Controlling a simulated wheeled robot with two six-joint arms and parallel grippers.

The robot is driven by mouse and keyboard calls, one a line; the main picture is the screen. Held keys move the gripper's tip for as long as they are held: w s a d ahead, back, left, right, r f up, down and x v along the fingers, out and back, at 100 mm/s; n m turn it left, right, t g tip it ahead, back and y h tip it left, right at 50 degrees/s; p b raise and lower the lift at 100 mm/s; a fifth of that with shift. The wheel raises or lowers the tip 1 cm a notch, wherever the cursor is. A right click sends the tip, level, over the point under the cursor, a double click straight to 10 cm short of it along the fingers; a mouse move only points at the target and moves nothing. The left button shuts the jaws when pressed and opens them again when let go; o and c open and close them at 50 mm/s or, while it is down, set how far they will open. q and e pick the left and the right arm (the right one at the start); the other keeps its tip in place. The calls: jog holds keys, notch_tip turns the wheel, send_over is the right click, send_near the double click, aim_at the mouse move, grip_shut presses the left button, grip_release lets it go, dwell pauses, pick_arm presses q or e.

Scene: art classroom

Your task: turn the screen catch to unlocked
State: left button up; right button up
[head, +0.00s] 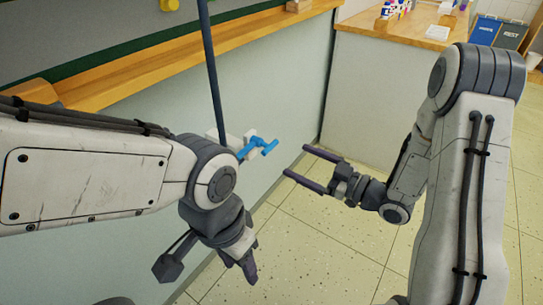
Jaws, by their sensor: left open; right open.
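The screen catch (258,147) is a bright blue handle with a crossbar on its outer end. It sticks out from a pale mount on the light blue-grey panel (285,105), near the middle of the head view. My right gripper (297,162) is open and empty. Its two dark fingers point left toward the catch, and they appear apart from it. My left gripper (209,268) is open and empty, below the catch, with its fingers pointing down. My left arm hides part of the panel and possibly some of the mount.
A dark upright pole (211,75) runs down to the mount. A wooden ledge (170,65) runs along the panel top. A wooden-topped counter (400,40) with small coloured items stands behind, with blue and dark bins (484,30) at right. The tiled floor (310,255) is clear.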

aim_at(271, 146)
pick_arm(q)
jog(key=shift+f+b, duration=0.65)
pick_arm(e)
jog(key=x, duration=1)
